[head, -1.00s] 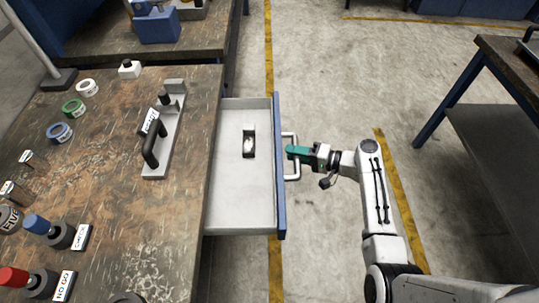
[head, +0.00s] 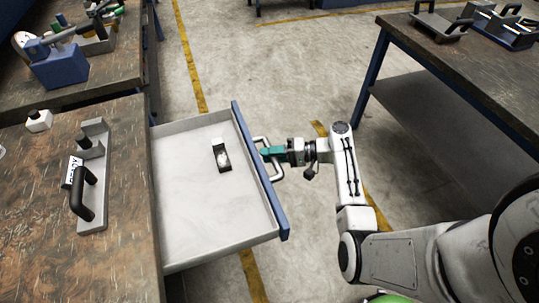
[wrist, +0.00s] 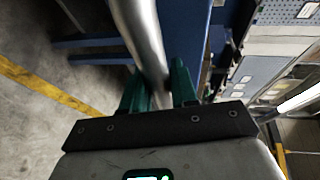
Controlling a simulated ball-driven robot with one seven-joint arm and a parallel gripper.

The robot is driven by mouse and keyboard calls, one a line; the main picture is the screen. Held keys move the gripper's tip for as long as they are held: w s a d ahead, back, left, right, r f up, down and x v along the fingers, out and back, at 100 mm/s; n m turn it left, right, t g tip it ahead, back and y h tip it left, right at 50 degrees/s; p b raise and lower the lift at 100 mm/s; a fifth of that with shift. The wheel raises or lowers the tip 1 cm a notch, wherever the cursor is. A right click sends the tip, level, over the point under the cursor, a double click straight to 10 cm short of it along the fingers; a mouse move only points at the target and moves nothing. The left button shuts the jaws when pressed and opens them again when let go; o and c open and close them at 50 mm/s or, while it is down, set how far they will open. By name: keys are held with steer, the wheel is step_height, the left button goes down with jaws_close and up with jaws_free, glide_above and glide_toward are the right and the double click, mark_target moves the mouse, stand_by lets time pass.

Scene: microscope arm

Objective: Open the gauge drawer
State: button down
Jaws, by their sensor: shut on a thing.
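The gauge drawer (head: 190,245) stands pulled out from the workbench, with its grey tray showing and a blue front panel (head: 262,175). A small dark gauge (head: 222,157) with a pale round face lies inside it. The metal bar handle (head: 277,172) sticks out from the blue front. My gripper (head: 268,153) has its green fingers at the handle. In the wrist view the silver handle bar (wrist: 138,35) runs between the two green fingers (wrist: 158,88), which are shut on it.
The workbench top (head: 120,250) at left holds a grey fixture with a black handle (head: 90,190) and a small white block (head: 39,121). Another bench (head: 480,70) stands at right.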

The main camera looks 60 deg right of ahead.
steer(key=c, duration=1)
jaws_free()
steer(key=v, duration=1)
steer(key=shift+s+d+b, duration=0.2)
steer(key=shift+s+b, duration=0.15)
